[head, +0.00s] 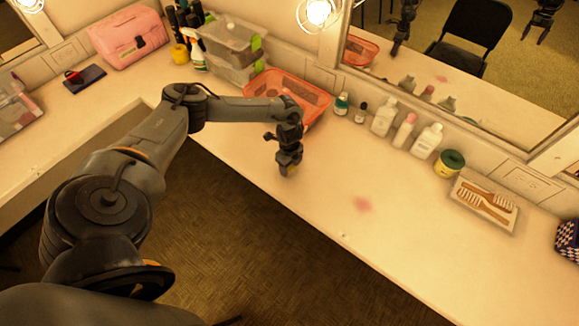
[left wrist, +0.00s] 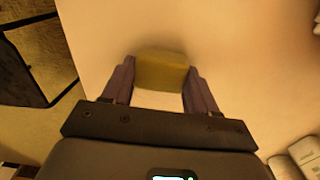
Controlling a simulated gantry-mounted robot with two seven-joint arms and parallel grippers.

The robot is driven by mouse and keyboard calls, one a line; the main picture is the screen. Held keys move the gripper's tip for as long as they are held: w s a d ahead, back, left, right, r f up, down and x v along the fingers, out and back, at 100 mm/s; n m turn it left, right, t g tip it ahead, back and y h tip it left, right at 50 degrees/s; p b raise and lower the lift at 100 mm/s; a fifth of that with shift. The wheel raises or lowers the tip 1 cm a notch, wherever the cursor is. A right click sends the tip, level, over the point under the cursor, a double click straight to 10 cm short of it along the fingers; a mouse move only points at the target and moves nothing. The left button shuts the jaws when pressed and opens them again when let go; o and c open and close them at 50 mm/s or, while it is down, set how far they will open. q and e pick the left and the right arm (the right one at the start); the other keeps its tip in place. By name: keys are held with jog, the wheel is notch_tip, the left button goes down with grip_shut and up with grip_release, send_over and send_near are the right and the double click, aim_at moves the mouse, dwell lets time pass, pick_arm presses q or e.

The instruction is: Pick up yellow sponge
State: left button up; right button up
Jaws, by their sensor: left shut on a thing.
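The yellow sponge (left wrist: 160,70) is between the two fingers of my left gripper (left wrist: 158,80) in the left wrist view, and the fingers touch its sides. In the head view my left gripper (head: 288,170) points down over the counter near its front edge. Only a small yellowish bit of the sponge (head: 291,170) shows there, mostly hidden by the gripper. I cannot tell whether the sponge touches the counter. My right gripper is not seen directly.
The counter (head: 300,215) is clear around a pink stain (head: 362,204). Behind are an orange basket (head: 318,92), several bottles (head: 384,117), a green-lidded jar (head: 450,162) and a tray (head: 484,200) with brushes. A mirror (head: 470,70) stands along the back.

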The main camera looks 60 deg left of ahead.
pick_arm(q)
jog(key=shift+r, duration=0.15)
notch_tip(320, 180, up, 4)
jog(key=shift+w+f+b, duration=0.1)
jog(key=shift+b, duration=0.25)
jog(key=w+d+r, duration=0.3)
jog(key=d+r, duration=0.4)
jog(key=d, duration=0.4)
jog(key=shift+w+d, duration=0.15)
jog(key=o, duration=0.4)
jog(key=c, duration=0.3)
